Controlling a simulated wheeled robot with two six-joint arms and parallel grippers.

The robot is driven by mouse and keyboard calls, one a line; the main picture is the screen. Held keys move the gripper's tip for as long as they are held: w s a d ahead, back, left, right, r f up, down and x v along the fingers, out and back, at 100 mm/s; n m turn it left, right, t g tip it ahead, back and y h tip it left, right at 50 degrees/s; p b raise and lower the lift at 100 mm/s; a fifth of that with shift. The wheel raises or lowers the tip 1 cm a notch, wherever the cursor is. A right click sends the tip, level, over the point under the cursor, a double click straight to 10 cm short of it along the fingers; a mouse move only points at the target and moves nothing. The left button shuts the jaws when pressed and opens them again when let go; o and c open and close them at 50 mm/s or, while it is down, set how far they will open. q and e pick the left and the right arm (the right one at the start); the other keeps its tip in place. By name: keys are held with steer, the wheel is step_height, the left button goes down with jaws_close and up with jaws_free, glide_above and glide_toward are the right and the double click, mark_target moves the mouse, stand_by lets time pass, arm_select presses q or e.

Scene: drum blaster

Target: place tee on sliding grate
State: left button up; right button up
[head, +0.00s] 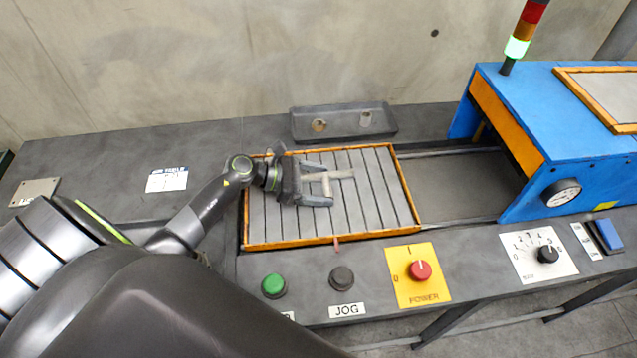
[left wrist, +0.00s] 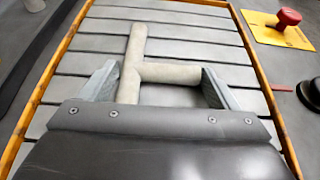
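The tee (left wrist: 165,72), a pale beige pipe piece, lies at the sliding grate (head: 380,210); in the head view the tee (head: 340,175) is partly hidden by my left gripper (head: 322,187). The slats also show in the left wrist view (left wrist: 195,30). My left gripper (left wrist: 160,75) is low over the grate with its fingers wide apart. The tee's straight run is beside one finger and its branch end is close to the other. I cannot tell whether the fingers touch it. My right gripper is not in view.
A dark tray (head: 345,133) with small parts stands behind the grate. A blue machine (head: 560,110) with a gauge is at the right, joined by rails. A red power knob (head: 420,270) and a green button (head: 274,285) are in front. The grate's right half is clear.

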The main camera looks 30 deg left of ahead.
arm_select(q)
steer(key=shift+o, duration=1.4)
steer(key=shift+r, duration=0.1)
steer(key=shift+r, duration=0.1)
steer(key=b+v, duration=0.2)
steer(key=v, duration=0.8)
steer(key=shift+s+a, duration=0.2)
steer(key=shift+a, duration=0.05)
steer(key=shift+s+a+r, duration=0.3)
steer(key=shift+s+a, duration=0.1)
steer(key=shift+a, duration=0.05)
